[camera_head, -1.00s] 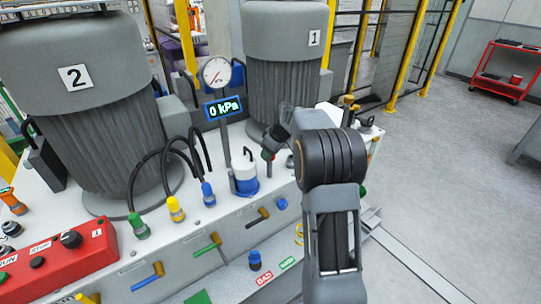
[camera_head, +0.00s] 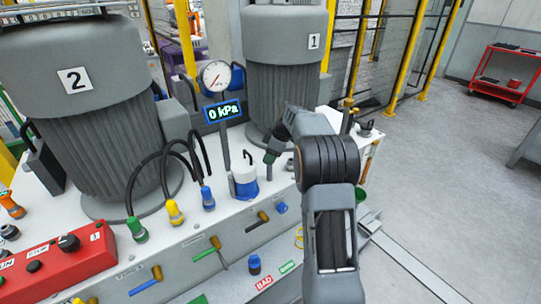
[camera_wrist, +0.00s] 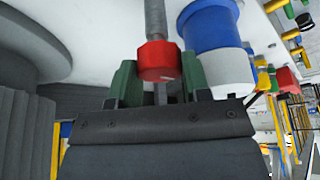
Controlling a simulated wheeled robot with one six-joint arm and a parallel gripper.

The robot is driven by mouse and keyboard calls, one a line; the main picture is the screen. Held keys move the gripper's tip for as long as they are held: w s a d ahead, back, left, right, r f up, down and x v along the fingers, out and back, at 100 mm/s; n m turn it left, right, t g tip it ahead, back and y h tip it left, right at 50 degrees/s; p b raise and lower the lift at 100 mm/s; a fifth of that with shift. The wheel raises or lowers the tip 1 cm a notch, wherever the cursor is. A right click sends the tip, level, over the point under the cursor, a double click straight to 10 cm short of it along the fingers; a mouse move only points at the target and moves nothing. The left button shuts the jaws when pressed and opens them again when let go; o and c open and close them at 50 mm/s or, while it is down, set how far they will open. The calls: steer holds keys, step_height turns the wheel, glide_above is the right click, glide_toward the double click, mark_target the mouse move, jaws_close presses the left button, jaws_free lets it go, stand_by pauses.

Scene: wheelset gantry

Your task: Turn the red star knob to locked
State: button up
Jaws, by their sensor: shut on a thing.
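In the wrist view the red knob (camera_wrist: 157,58) sits on a grey stem that runs to the white deck. My gripper (camera_wrist: 160,82) has its two green fingers on either side of the knob and is shut on it. The knob's lobes and any locked mark cannot be made out. In the head view my gripper (camera_head: 271,157) points down at the deck, right of the blue and white cylinder, and hides the knob.
The blue and white cylinder (camera_head: 244,181) stands close beside my gripper; it also shows in the wrist view (camera_wrist: 212,40). Grey motor 1 (camera_head: 285,80) rises behind. A gauge (camera_head: 216,76) and a 0 kPa display (camera_head: 223,111) stand to the left. Open floor (camera_head: 450,170) lies right.

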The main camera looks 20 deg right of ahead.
steer(key=o, duration=0.9)
steer(key=shift+r, duration=0.1)
steer(key=p+v, duration=0.1)
steer(key=v, duration=1.2)
steer(key=shift+d+r, duration=0.15)
steer(key=shift+r, duration=0.15)
